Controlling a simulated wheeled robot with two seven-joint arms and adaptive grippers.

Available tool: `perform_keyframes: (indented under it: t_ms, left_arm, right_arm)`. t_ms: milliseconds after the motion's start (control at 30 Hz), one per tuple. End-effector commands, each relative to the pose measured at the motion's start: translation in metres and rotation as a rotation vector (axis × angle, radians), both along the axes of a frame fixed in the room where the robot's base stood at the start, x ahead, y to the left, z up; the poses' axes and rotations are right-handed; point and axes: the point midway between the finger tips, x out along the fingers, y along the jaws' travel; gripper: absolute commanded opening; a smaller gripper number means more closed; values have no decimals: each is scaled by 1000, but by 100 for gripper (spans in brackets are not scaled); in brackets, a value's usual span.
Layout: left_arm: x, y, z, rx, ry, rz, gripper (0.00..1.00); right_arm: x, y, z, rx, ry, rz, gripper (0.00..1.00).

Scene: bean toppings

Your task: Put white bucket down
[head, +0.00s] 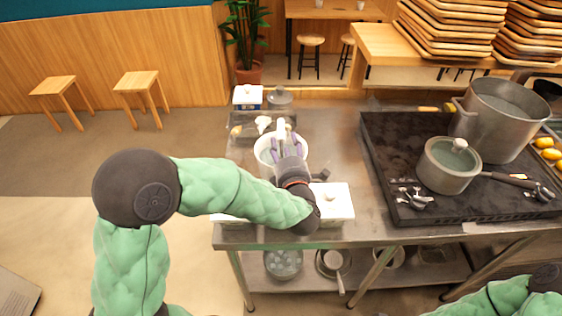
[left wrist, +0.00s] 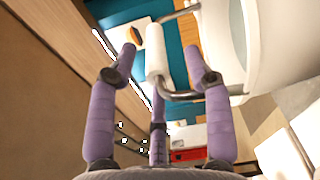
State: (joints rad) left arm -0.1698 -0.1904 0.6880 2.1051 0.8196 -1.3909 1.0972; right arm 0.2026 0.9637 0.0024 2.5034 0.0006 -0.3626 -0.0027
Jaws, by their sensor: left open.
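The white bucket (head: 263,160) stands upright at the left part of the metal table (head: 330,118), partly hidden by my left gripper. My left gripper (head: 284,143) is over the bucket, its purple fingers open. In the left wrist view, the bucket (left wrist: 285,45) fills the upper right. Its metal handle with a white grip (left wrist: 155,52) lies between the spread fingers of my left gripper (left wrist: 165,62), which are not closed on it. Whether the bucket's base rests fully on the table is hidden. My right gripper is out of view.
A dark stove (head: 385,150) with a lidded pot (head: 447,180) and a large pot (head: 490,118) is at the right. White containers (head: 335,200) stand near the table's front edge. A jar (head: 280,98) and a white box (head: 247,97) stand behind the bucket.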

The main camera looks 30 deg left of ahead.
Motion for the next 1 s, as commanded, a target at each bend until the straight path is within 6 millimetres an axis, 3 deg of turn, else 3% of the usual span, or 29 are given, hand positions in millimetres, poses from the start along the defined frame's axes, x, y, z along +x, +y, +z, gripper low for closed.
perform_keyframes:
  t_ms: [400,767,933,1000]
  left_arm:
    - [32,33,3,0,0,2,51]
    - [39,38,4,-1,-1,-1,51]
    - [39,38,4,-1,-1,-1,5]
    - [39,38,4,-1,0,0,0]
  right_arm:
    - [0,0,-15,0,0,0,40]
    - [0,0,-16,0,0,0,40]
    - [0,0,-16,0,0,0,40]
    - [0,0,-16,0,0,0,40]
